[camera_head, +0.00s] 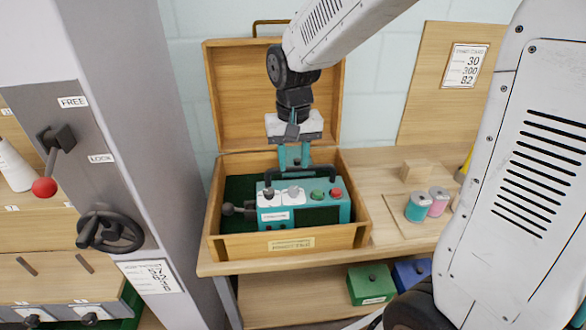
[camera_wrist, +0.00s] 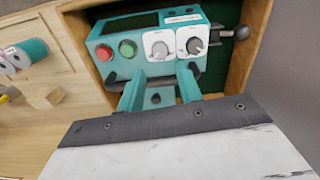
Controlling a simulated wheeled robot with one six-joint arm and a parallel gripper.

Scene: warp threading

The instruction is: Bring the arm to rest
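My gripper (camera_head: 294,161) points down over the open wooden box (camera_head: 232,243), just above a teal control unit (camera_head: 330,212) lying inside it. The unit has a black carrying handle (camera_head: 328,171), two white dials, a green button and a red button. The fingers are close to the handle; I cannot tell whether they touch it. The unit (camera_wrist: 143,22) also shows in the wrist view. My arm reaches in from the upper right.
The box's lid (camera_head: 226,95) stands open behind. To the right are a teal spool (camera_head: 418,207), a pink spool (camera_head: 438,203) and a wooden block (camera_head: 416,171). A grey cabinet with a red-knobbed lever (camera_head: 45,187) stands left. Green (camera_head: 371,285) and blue boxes sit on the lower shelf.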

